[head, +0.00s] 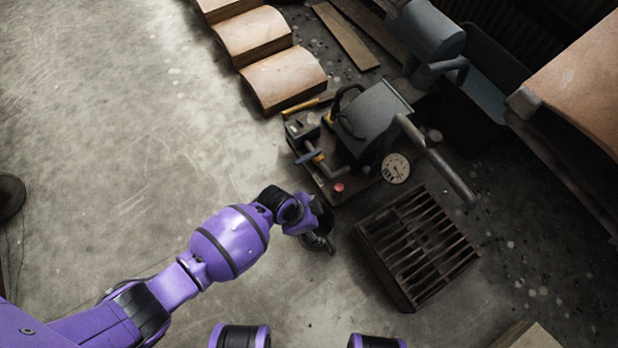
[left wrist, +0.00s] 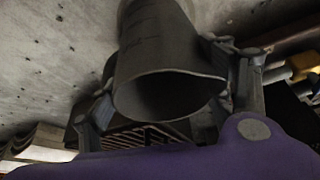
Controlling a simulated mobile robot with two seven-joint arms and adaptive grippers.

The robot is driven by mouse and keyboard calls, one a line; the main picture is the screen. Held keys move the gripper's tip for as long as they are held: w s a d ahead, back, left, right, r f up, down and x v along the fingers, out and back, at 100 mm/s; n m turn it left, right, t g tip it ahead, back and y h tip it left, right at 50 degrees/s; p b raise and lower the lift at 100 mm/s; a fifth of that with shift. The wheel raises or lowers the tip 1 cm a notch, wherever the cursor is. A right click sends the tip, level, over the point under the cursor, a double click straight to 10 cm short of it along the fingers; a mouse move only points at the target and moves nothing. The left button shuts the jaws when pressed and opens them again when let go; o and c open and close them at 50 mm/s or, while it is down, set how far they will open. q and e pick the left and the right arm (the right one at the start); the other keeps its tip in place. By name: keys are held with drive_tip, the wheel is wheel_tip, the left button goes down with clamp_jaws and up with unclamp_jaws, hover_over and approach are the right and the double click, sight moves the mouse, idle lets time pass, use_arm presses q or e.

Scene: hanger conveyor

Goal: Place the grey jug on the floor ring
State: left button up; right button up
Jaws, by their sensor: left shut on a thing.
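In the left wrist view the grey jug (left wrist: 158,40) sits between the two fingers of my left gripper (left wrist: 168,95). Its wide dark mouth faces the camera, and faint measuring lines show on its wall. The fingers press on it from both sides. In the head view my left gripper (head: 322,236) is low over the floor, left of a slatted crate; the jug is mostly hidden there and I cannot pick it out. I cannot make out a floor ring in either view. My right gripper is not in view.
The dark slatted crate (head: 400,295) stands just right of my left gripper. Behind it are a grey machine (head: 372,118) and a round dial (head: 395,168). Curved tan blocks (head: 283,78) lie at the top. Bare concrete floor (head: 130,130) is open on the left.

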use_arm(q)
drive_tip(key=o, duration=1.7)
drive_tip(key=shift+w+d+r, duration=0.1)
drive_tip(key=shift+w+r, duration=0.15)
drive_tip(key=shift+w, duration=0.15)
drive_tip(key=shift+c, duration=0.2)
drive_tip(key=shift+o, duration=0.5)
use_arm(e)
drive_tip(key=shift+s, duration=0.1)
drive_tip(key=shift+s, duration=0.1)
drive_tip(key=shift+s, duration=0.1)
use_arm(q)
drive_tip(key=p+v, duration=0.5)
drive_tip(key=v, duration=0.7)
drive_tip(key=shift+s+p, duration=0.25)
drive_tip(key=shift+p, duration=0.15)
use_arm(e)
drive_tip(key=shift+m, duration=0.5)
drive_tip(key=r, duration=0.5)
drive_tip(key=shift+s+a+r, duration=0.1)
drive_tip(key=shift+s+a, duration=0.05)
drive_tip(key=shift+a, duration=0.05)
use_arm(q)
drive_tip(key=shift+f, duration=0.1)
